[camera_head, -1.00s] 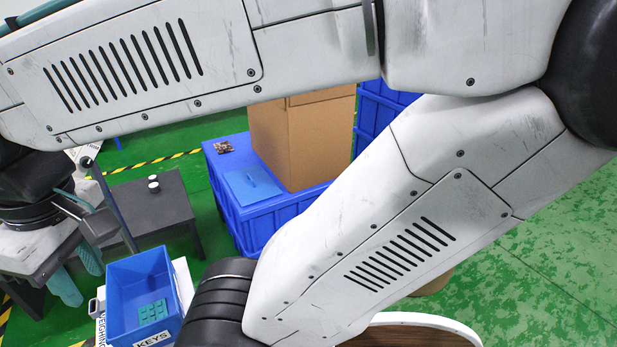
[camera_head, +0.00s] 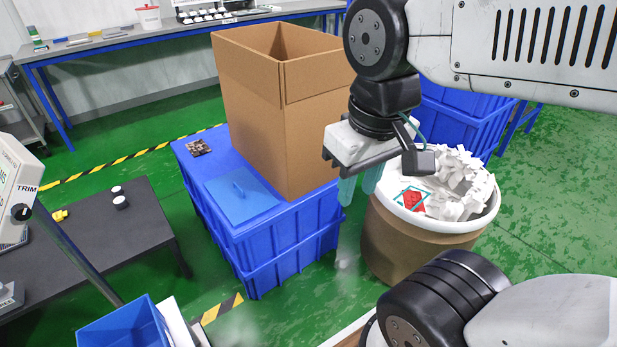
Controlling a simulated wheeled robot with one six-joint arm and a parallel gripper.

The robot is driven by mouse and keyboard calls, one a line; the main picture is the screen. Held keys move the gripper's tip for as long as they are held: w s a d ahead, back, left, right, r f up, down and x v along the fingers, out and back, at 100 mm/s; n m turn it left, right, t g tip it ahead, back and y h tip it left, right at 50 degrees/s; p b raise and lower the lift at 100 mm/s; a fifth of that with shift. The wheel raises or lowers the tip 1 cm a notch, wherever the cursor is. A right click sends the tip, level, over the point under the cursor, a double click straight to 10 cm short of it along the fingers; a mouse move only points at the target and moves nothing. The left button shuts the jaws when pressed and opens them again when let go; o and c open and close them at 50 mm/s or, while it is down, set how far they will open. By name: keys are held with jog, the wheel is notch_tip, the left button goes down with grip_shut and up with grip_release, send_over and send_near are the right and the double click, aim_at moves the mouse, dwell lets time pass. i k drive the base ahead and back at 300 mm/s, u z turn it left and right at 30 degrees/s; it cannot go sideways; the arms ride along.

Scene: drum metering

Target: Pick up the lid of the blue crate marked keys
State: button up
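A flat blue lid (camera_head: 222,203) with a small raised handle lies on top of a stacked blue crate (camera_head: 290,225), in front of a cardboard box. My gripper (camera_head: 361,192) hangs to the right of the lid, beyond the crate stack's right edge and beside the barrel. Its two teal fingers point down, with a gap between them and nothing seen in it.
A tall open cardboard box (camera_head: 265,125) stands behind the lid. A small dark item (camera_head: 199,147) lies left of it. A barrel with a white rim (camera_head: 470,222) holds white scraps and a red item. A dark table (camera_head: 95,232) stands left, with green floor between.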

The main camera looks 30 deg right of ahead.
aim_at(240, 195)
jog(key=z, duration=0.35)
jog(key=i, duration=1)
